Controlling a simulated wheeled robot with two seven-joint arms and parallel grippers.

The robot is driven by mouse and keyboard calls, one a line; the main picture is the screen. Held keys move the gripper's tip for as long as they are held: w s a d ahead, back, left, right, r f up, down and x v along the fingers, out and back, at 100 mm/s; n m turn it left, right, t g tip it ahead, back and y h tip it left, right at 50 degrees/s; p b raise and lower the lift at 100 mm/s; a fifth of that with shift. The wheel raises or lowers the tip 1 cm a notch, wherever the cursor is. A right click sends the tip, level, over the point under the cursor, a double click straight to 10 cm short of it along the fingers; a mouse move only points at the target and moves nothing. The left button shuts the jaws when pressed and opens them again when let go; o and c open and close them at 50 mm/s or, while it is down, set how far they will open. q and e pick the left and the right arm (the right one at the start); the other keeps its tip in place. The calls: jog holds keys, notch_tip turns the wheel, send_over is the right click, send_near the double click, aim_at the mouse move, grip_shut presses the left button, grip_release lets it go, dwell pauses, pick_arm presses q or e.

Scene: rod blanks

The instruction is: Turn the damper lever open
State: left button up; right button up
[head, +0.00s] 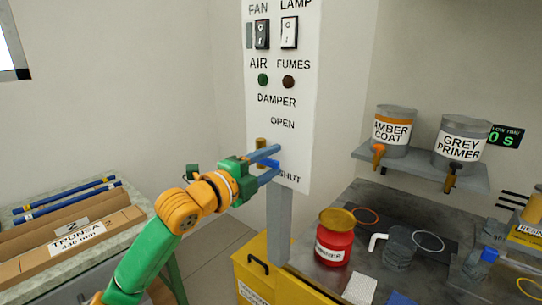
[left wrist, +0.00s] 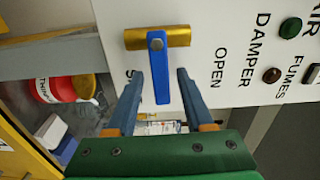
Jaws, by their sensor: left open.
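The damper lever is a blue bar (left wrist: 160,85) on a round grey pivot, with a brass crosspiece (left wrist: 157,38) at the pivot end. In the left wrist view the bar lies between the SHUT and OPEN labels on the white panel (left wrist: 215,25). My left gripper (left wrist: 160,73) is open, with one blue finger on each side of the bar and visible gaps to both. In the head view the gripper (head: 278,159) is at the panel's lower part; it hides most of the lever, leaving the brass piece (head: 261,143) showing. My right gripper is not in view.
The panel also carries a green AIR lamp (head: 263,80), a dark red FUMES lamp (head: 288,81) and two switches. To the right, a red tin (head: 335,245) stands on the grey bench below a shelf (head: 420,165) with two paint cans. A rod tray (head: 75,240) is at left.

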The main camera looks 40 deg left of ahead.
pick_arm(q)
jog(key=shift+s+r, duration=0.1)
jog(key=shift+s, duration=0.05)
jog(key=shift+d, duration=0.1)
grip_shut()
jog(key=shift+r, duration=0.1)
dwell(1.1)
